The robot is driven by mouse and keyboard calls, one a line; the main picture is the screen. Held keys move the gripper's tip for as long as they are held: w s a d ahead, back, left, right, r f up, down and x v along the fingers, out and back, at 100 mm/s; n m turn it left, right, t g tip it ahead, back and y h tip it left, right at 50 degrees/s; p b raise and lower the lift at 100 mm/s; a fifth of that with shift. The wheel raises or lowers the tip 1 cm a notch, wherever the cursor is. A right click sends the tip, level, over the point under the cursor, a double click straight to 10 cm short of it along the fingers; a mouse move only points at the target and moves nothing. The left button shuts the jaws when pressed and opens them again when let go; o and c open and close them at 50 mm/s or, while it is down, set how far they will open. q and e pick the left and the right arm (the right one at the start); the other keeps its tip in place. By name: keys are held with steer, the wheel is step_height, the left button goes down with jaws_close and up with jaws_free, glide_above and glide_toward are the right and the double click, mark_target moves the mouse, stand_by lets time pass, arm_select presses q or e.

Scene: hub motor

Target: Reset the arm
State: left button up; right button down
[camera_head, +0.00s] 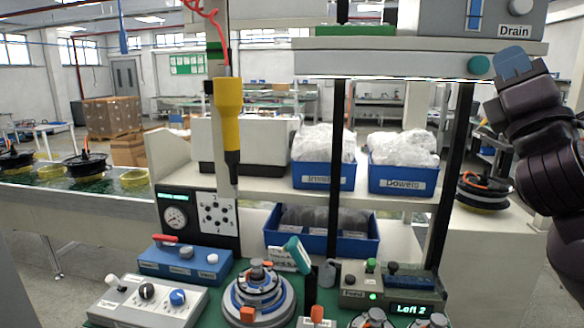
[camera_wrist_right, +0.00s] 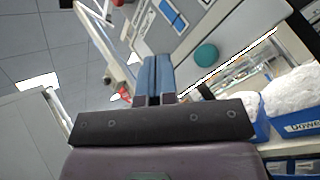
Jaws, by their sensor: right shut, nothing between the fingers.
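My right arm comes in from the right edge in the head view and is raised. Its gripper (camera_head: 514,63) has blue fingers and is at the upper right, beside the shelf with the "Drain" unit. In the right wrist view the two blue fingers of the right gripper (camera_wrist_right: 158,74) lie side by side, shut and empty. They point up past the shelf's underside and touch nothing that I can see. My left gripper is in neither view.
The workbench holds a hub motor (camera_head: 258,296), a blue control box (camera_head: 185,262) and a grey knob box (camera_head: 147,302). A yellow screwdriver (camera_head: 229,114) hangs above. Blue bins (camera_head: 323,176) stand on the shelf. A conveyor (camera_head: 80,204) runs at left. A teal knob (camera_head: 479,65) is near the right gripper.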

steer(key=w+a+f+m+g+y, duration=0.1)
steer(key=w+f+m+g+y, duration=0.2)
steer(key=f, duration=0.4)
steer(key=w+a+f+m+g+y, duration=0.1)
steer(key=w+f+m+y, duration=0.1)
steer(key=w+f+m, duration=0.4)
step_height(320, 180, down, 21)
steer(key=m+g, duration=0.3)
steer(key=m, duration=0.4)
steer(key=s+f+m+g+h, duration=0.1)
steer(key=s+f+m+g, duration=0.2)
steer(key=f, duration=0.7)
steer(key=s+f+m+g, duration=0.1)
steer(key=s+f+m, duration=0.1)
steer(key=s+f, duration=0.5)
steer(key=s+a+f+m+g+h, duration=0.1)
steer(key=s+a+f+m+g, duration=0.1)
steer(key=s+f, duration=1.3)
step_height(320, 180, down, 3)
steer(key=shift+s+f+m+g+h, duration=0.15)
steer(key=shift+s+m+g+h, duration=0.25)
steer(key=shift+m+g, duration=0.6)
